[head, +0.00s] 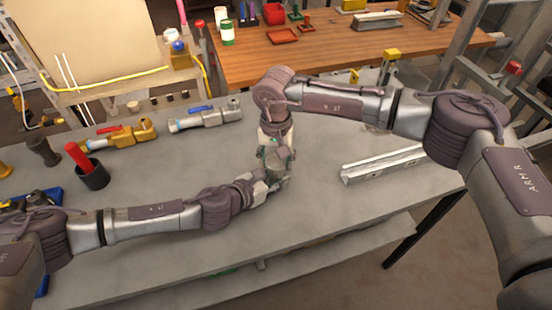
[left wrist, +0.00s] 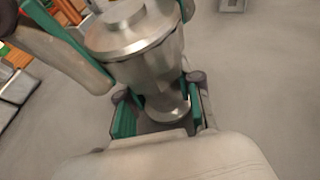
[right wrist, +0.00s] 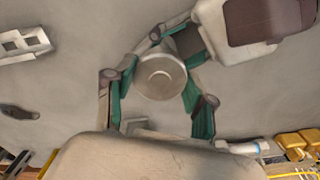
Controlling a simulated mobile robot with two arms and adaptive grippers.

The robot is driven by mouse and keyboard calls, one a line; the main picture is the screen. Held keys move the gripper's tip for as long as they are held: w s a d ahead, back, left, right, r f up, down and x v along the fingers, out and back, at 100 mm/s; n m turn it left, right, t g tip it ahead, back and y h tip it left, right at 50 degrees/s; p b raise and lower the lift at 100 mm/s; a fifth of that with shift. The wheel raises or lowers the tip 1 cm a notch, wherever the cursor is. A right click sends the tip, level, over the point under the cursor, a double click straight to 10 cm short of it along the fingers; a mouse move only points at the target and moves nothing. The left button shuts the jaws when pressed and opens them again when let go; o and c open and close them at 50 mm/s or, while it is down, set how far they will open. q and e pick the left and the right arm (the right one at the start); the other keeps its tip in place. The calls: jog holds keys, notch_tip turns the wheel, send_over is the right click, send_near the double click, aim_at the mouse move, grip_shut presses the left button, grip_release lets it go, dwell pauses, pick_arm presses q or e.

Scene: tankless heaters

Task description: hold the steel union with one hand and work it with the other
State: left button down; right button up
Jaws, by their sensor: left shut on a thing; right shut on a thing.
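The steel union (left wrist: 150,58) is a round, stepped metal piece, shown large in the left wrist view. In the right wrist view its round end (right wrist: 160,78) faces the camera between green-padded fingers. My left gripper (head: 270,182) comes in low from the left and is shut on the union's lower part. My right gripper (head: 275,145) points down from above and is shut on its upper part. The union is held above the grey bench (head: 310,200), roughly upright. In the head view the grippers hide most of it.
A steel valve with a blue handle (head: 205,117) and a brass valve with a red handle (head: 125,133) lie at the back left. A black cup (head: 92,174) holds a red-handled tool. A metal rail (head: 385,165) lies on the right. The bench's front middle is clear.

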aim_at(276, 161)
pick_arm(q)
jog(key=shift+f, duration=0.1)
pick_arm(e)
jog(key=shift+r, duration=0.2)
dwell(0.5)
jog(key=shift+r, duration=0.9)
jog(key=shift+r, duration=2)
pick_arm(q)
jog(key=c, duration=0.7)
grip_release()
